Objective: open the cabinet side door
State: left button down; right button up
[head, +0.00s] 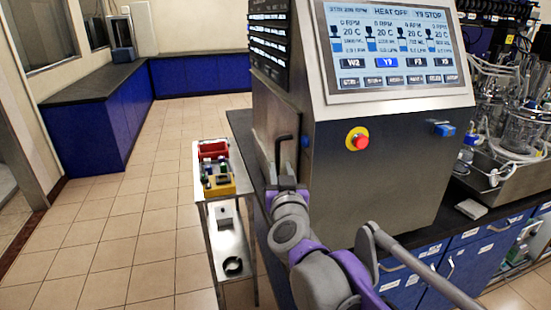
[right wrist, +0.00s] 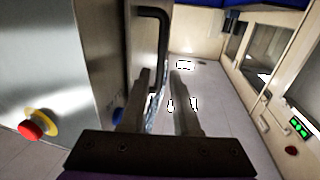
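The steel cabinet (head: 385,185) has a sloped screen on its front. Its side door (head: 262,122) is on the left side and looks closed, with a black bar handle (head: 279,150). The handle also shows in the right wrist view (right wrist: 163,45), upright and bent toward the door at its top. My right gripper (head: 283,178) is at the lower part of the handle. In the right wrist view its two fingers (right wrist: 163,85) stand apart, with the handle's lower end seeming to lie between them; contact is unclear. My left gripper is not in view.
A red stop button (head: 357,139) sits on the cabinet front. A small steel cart (head: 204,205) with a red bin (head: 213,149) stands to the left. Glassware (head: 522,125) is on the right bench. The tiled floor (head: 135,225) at left is clear.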

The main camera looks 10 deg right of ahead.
aim_at(278, 159)
jog(key=w, duration=0.4)
jog(key=w+d, duration=0.1)
jog(key=w, duration=0.1)
jog(key=shift+w, duration=0.25)
grip_shut()
dwell(1.2)
